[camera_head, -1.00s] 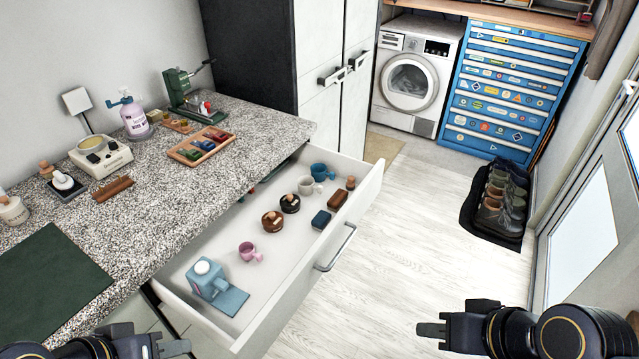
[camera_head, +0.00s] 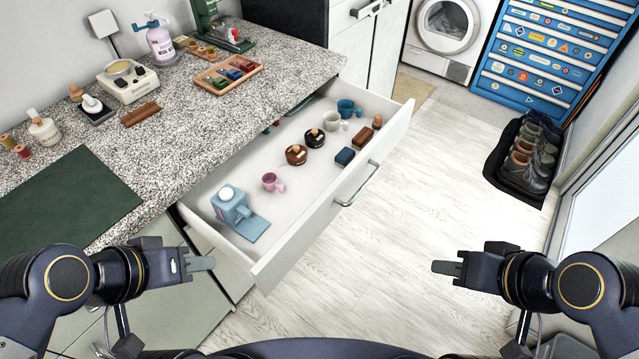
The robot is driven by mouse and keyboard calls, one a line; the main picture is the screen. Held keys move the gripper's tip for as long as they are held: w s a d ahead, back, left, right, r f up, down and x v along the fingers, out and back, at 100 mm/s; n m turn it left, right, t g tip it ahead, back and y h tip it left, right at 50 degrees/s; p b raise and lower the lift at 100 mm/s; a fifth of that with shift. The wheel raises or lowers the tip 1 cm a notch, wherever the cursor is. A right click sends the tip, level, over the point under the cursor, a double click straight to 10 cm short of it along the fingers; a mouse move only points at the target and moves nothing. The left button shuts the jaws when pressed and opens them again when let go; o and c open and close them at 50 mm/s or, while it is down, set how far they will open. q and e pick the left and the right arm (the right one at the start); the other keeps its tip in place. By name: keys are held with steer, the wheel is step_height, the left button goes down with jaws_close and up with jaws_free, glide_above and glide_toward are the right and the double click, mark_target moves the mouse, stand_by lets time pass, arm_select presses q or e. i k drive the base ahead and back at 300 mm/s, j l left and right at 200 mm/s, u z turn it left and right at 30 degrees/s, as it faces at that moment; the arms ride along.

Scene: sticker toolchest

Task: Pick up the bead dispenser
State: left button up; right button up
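A light-blue box-like item with a round white top and a flat blue tray at its foot, which looks like the bead dispenser (camera_head: 232,208), stands in the near left end of the open drawer (camera_head: 308,232). My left gripper (camera_head: 203,264) is below and left of it in the head view, apart from it, near the drawer's near corner. My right gripper (camera_head: 446,267) is over the floor to the right of the drawer, away from everything. Both grippers are seen edge-on, so their finger gaps are hidden. Nothing shows held in either.
The drawer also holds a pink mug (camera_head: 271,181), round brown and black items, a white mug (camera_head: 331,121), a teal mug (camera_head: 347,108) and small blocks. The drawer front with its handle (camera_head: 358,184) stands out over the floor. The speckled counter (camera_head: 190,140) is above. Shoes (camera_head: 527,158) stand right.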

mark_target(236, 214)
steer(key=u, duration=0.8)
steer(key=l+u, duration=0.25)
steer(key=u, duration=0.15)
steer(key=i+l+u, duration=0.1)
steer(key=l+u, duration=0.5)
steer(key=u, duration=0.2)
steer(key=l+u, duration=0.25)
steer(key=u, duration=0.15)
steer(key=k+l, duration=0.1)
steer(key=l, duration=0.2)
steer(key=k+l, duration=0.1)
steer(key=l, duration=0.2)
steer(key=k+l, duration=0.15)
steer(key=l, duration=0.2)
